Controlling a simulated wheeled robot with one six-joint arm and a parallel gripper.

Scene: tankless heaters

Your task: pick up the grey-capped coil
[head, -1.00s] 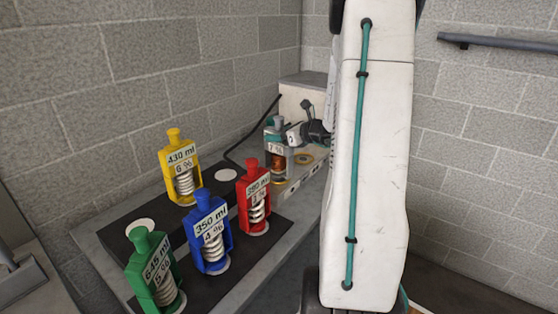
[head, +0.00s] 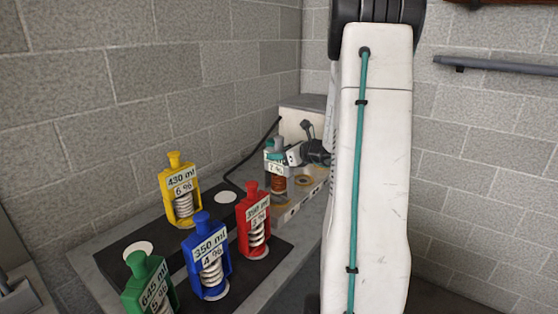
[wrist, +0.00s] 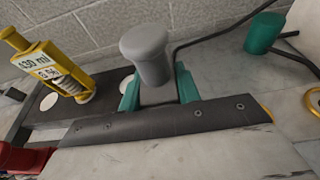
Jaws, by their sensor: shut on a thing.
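The grey-capped coil (wrist: 147,50) stands between the two teal fingers of my gripper (wrist: 158,90) in the wrist view, its round grey cap sticking up above them. The fingers are shut on it from both sides. In the head view the coil (head: 278,184) shows copper-brown windings and a label on its frame, at the far end of the counter. My gripper (head: 277,147) is at its top there. Whether the coil's base touches the counter is not clear.
Yellow (head: 180,190), blue (head: 207,258), red (head: 253,220) and green (head: 148,288) coils stand on dark mats to the left. A teal cylinder (wrist: 264,32) and a black cable (wrist: 215,35) are near my gripper. Block walls close the back.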

